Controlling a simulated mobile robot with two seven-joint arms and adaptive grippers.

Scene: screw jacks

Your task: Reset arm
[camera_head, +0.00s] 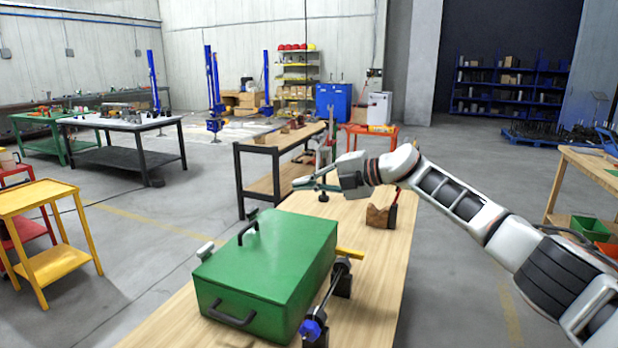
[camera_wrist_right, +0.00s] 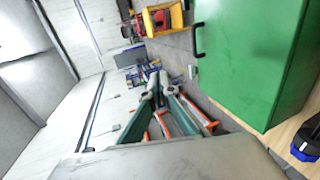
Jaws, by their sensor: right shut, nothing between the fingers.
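My right arm reaches in from the right of the head view. Its right gripper (camera_head: 300,183) is above the far part of the wooden table (camera_head: 378,270), beyond the green box. The gripper points to the left and holds nothing. In the right wrist view the teal fingers (camera_wrist_right: 155,82) are shut and empty, with the green box to their right. My left gripper is in neither view.
A closed green metal box (camera_head: 270,262) with black handles stands on the table. Next to it is a dark rod on stands with a blue knob (camera_head: 313,329). A brown block (camera_head: 379,217) sits near the right edge. A yellow cart (camera_head: 42,200) stands at left.

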